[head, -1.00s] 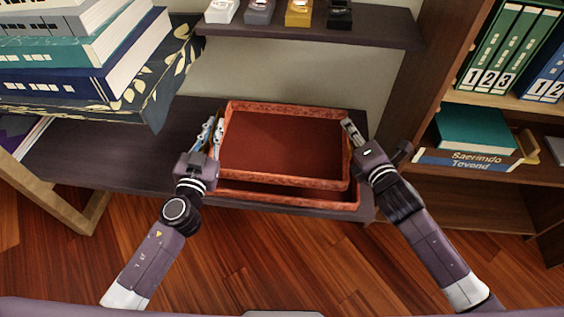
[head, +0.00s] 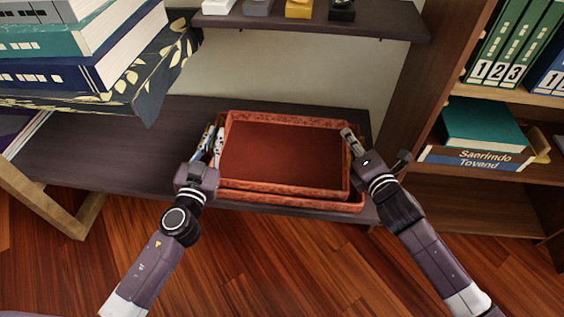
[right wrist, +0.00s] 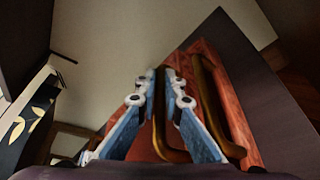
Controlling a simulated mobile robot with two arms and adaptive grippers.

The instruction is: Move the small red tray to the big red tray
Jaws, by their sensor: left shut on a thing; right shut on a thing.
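The small red tray (head: 282,158) is level in the head view, held between my two grippers. It lies over or inside the big red tray (head: 300,202), whose rim shows along the front and right. I cannot tell whether the small tray touches the big tray's floor.
The big tray sits on a dark shelf (head: 100,155) near its front edge. A stack of books (head: 80,50) stands on the left. An upper shelf (head: 315,22) with small items hangs behind. A bookcase with binders (head: 500,50) and a green book (head: 480,125) stands on the right.

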